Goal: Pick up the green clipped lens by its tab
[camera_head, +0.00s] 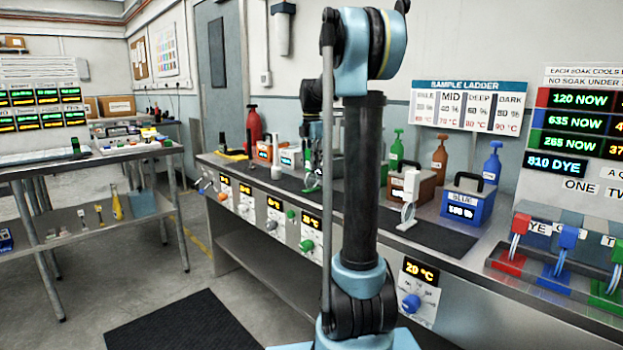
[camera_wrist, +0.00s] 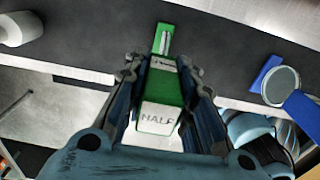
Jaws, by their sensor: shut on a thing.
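My gripper (camera_wrist: 160,78) is shut in the wrist view, with a finger on each side of a green piece (camera_wrist: 164,84). This piece has a white near face marked HALF. A narrow green part with a pale slot (camera_wrist: 163,42) extends beyond the fingertips. No round glass shows on the green piece, so I cannot tell whether it is the clipped lens. In the head view my gripper (camera_head: 312,150) is over the far part of the bench, beside small boxes, and its grip is too small to make out.
A round grey lens with blue tabs (camera_wrist: 282,84) is at the right in the wrist view. The bench (camera_head: 440,235) carries orange (camera_head: 264,150) and white (camera_head: 290,157) boxes, bottles and a blue box (camera_head: 466,205). A side table (camera_head: 80,165) stands left. Dark mat space lies front right.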

